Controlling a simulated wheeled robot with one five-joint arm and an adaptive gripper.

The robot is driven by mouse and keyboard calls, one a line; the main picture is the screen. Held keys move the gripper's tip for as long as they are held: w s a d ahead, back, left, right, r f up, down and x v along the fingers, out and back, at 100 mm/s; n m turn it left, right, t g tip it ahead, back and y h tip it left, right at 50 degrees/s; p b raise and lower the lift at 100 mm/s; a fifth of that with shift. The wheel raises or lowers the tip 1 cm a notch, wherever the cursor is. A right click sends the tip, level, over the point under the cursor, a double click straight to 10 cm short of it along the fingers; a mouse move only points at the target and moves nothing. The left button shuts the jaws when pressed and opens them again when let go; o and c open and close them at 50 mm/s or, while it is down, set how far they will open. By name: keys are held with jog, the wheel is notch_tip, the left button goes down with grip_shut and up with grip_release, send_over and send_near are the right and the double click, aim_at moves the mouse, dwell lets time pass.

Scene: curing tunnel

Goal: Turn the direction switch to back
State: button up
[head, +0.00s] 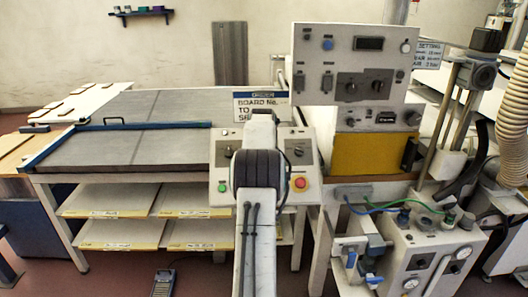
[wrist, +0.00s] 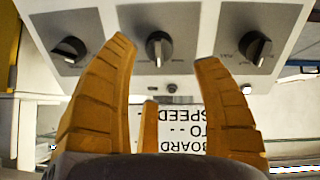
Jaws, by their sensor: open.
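A light grey control panel (wrist: 205,20) fills the top of the wrist view, with three black rotary knobs on dark plates: a left knob (wrist: 70,50), a middle knob (wrist: 159,48) and a right knob (wrist: 255,48). Their labels are too blurred to tell which is the direction switch. My gripper (wrist: 165,52) is open, its orange fingers spread on either side of the middle knob; contact cannot be told. In the head view the control panel (head: 219,170) stands at the table's front edge; my arm hides its middle and my gripper.
A green button (head: 222,186) and a red stop button (head: 299,184) sit low on the panel. A sign (head: 261,104) stands behind it. A taller cabinet with knobs (head: 350,65) is to the right. Gauges and hoses (head: 425,245) crowd the lower right.

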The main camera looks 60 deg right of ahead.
jog(key=shift+p+x, duration=2.1)
jog(key=shift+p, duration=0.8)
jog(key=shift+p+x, duration=0.45)
jog(key=shift+x, duration=0.95)
jog(key=shift+c, duration=0.4)
jog(key=shift+r, duration=0.1)
jog(key=c, duration=1.1)
